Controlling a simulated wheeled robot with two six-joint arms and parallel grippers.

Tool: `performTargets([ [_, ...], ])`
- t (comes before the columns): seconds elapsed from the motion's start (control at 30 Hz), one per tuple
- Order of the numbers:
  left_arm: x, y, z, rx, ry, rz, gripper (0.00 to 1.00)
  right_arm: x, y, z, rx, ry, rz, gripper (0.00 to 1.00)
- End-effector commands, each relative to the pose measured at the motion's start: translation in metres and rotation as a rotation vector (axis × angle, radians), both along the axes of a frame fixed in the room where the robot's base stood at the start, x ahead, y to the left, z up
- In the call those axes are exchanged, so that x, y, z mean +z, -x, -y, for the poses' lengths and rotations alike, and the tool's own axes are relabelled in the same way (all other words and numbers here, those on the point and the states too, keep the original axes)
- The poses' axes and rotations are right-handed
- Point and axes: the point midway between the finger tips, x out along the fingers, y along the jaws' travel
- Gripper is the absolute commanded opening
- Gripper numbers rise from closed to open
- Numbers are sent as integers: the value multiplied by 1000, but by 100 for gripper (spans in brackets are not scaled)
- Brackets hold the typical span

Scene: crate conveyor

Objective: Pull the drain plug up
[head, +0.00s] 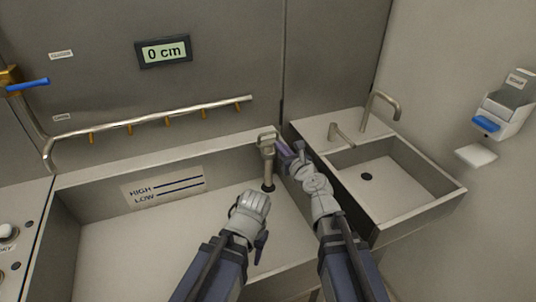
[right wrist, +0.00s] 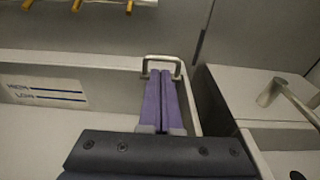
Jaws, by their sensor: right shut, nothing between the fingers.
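The drain plug (head: 267,160) is an upright grey metal rod with a loop handle on top and a dark foot at the trough floor. It stands at the right end of the trough (head: 110,240). My right gripper (head: 282,149) is shut and empty, its purple fingers just right of the rod below the handle. In the right wrist view the handle loop (right wrist: 164,59) rises around and beyond the closed fingertips (right wrist: 161,74); I cannot tell whether they touch it. My left gripper (head: 261,246) is low over the trough, mostly hidden behind its wrist.
A display (head: 163,51) on the back wall reads 0 cm. A pipe with several nozzles (head: 150,124) and a blue-handled valve (head: 27,85) are at left. HIGH and LOW lines mark the trough wall. A small sink (head: 430,203) with a tap (head: 381,105) stands at right.

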Motion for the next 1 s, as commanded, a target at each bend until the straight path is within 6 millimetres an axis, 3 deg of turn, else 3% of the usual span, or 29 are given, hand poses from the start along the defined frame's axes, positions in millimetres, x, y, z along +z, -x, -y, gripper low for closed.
performTargets([
  [0.03, -20, 0, 0, 0, 0, 0, 50, -20, 0, 0, 0, 0, 0, 0],
  [0.2, -34, 0, 0, 0, 0, 0, 50, -34, 0, 0, 0, 1, 0, 0],
  [0.73, -34, 0, 0, 0, 0, 0, 50, -34, -2, -1, 0, 1, 0, 0],
  [1.0, -38, 0, 0, 0, 0, 0, 50, -39, -27, -11, 2, 2, 0, 0],
])
